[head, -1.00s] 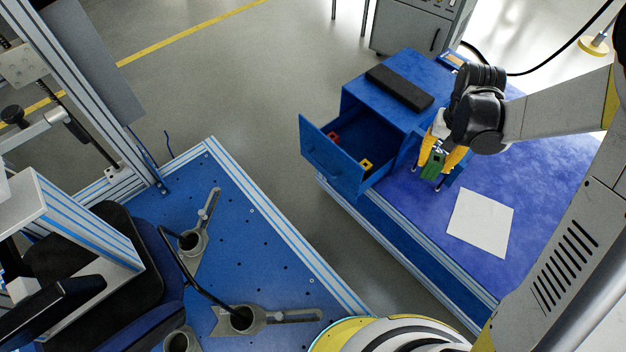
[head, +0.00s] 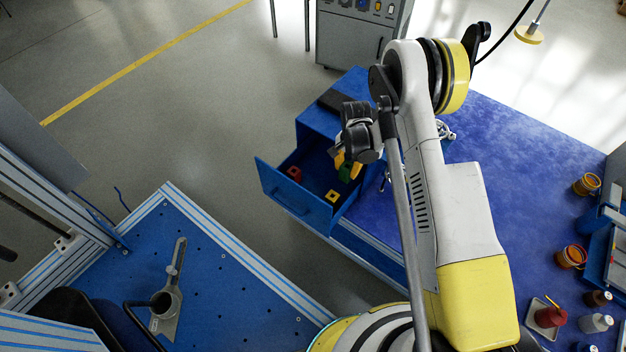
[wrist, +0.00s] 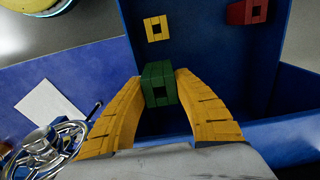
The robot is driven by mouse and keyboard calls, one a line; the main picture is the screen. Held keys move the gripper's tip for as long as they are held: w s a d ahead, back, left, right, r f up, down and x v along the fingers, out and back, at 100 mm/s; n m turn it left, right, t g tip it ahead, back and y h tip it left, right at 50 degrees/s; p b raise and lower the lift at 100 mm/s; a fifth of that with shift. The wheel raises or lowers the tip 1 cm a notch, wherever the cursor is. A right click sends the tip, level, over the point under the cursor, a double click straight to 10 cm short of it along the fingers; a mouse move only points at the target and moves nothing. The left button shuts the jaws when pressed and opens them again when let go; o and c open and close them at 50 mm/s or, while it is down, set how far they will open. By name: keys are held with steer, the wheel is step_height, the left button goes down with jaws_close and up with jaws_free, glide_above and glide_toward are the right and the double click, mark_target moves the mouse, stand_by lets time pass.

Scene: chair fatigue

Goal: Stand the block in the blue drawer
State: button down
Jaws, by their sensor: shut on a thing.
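The green block (head: 345,173) with a square hole is held between the yellow fingers of my gripper (head: 347,166). In the wrist view the green block (wrist: 158,84) sits between both fingertips of my gripper (wrist: 160,88). The blue drawer (head: 285,194) is pulled open from its blue cabinet (head: 318,119). My gripper is over the drawer's inner right part, near the cabinet. I cannot tell whether the green block touches the drawer floor. My wrist and fingers partly hide the block in the head view.
In the drawer lie a red block (head: 294,173), at the left, and a yellow block (head: 332,196), near the front wall. A white sheet (wrist: 50,110) lies on the blue table. A metal handwheel-like part (wrist: 52,142) shows beside my gripper. Jars and bottles stand at the table's right.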

steer(key=a+f+b, duration=0.1)
steer(key=a+f, duration=0.1)
steer(key=a, duration=0.2)
steer(key=a+f+b, duration=0.2)
steer(key=a, duration=0.1)
steer(key=a+f+b, duration=0.1)
steer(key=a+f, duration=0.2)
steer(key=a, duration=0.1)
steer(key=shift+w+a, duration=0.3)
step_height(320, 180, down, 4)
steer(key=b, duration=0.2)
steer(key=shift+b, duration=0.35)
steer(key=shift+r, duration=0.1)
steer(key=c, duration=1.1)
jaws_free()
steer(key=shift+o, duration=0.2)
step_height(320, 180, up, 12)
steer(key=p, duration=0.4)
steer(key=shift+p, duration=0.35)
